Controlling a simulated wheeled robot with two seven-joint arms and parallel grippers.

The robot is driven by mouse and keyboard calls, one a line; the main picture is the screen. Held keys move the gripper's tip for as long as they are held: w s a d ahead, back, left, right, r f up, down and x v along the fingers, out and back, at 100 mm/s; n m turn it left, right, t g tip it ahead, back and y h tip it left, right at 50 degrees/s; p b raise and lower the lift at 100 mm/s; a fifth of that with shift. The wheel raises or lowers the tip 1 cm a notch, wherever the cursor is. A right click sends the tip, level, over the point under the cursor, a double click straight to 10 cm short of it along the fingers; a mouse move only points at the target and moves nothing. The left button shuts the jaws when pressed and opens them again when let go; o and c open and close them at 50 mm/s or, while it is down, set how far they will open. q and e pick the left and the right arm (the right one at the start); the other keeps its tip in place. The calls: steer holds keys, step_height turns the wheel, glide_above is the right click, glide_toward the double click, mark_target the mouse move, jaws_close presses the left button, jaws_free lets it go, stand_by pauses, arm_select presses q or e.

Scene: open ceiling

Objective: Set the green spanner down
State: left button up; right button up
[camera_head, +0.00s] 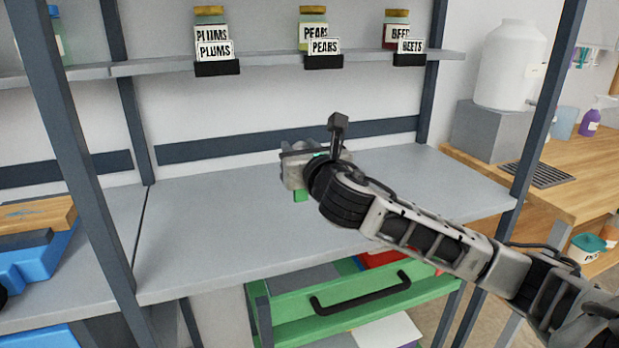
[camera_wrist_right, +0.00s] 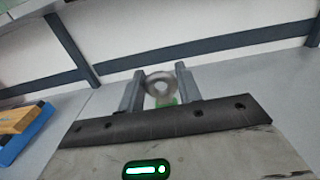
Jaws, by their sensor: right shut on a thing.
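The green spanner shows as a small green piece (camera_head: 301,195) just below my right gripper (camera_head: 297,182) in the head view, low over the grey shelf board (camera_head: 215,230). My right arm reaches in from the right, and its wrist hides most of the spanner. In the right wrist view, a grey ring end (camera_wrist_right: 160,84) with green (camera_wrist_right: 166,101) below it sits between the two fingers of the right gripper (camera_wrist_right: 159,90), which is shut on the spanner. I cannot tell whether the spanner touches the board. My left gripper is not in view.
Jars of plums (camera_head: 210,16), pears (camera_head: 312,18) and beets (camera_head: 395,18) stand on the upper shelf behind labels. Dark uprights (camera_head: 75,150) frame the bay. A blue box (camera_head: 38,262) is at left. A green drawer (camera_head: 290,311) is below. The board around the gripper is clear.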

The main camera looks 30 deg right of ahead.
steer(key=shift+w+d+f, duration=0.15)
steer(key=shift+d+f, duration=0.6)
steer(key=shift+f, duration=0.2)
arm_select(q)
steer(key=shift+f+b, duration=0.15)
steer(key=shift+b, duration=0.45)
arm_select(e)
steer(key=f, duration=0.3)
steer(key=shift+d+f, duration=0.3)
steer(key=shift+f, duration=0.2)
steer(key=o, duration=1)
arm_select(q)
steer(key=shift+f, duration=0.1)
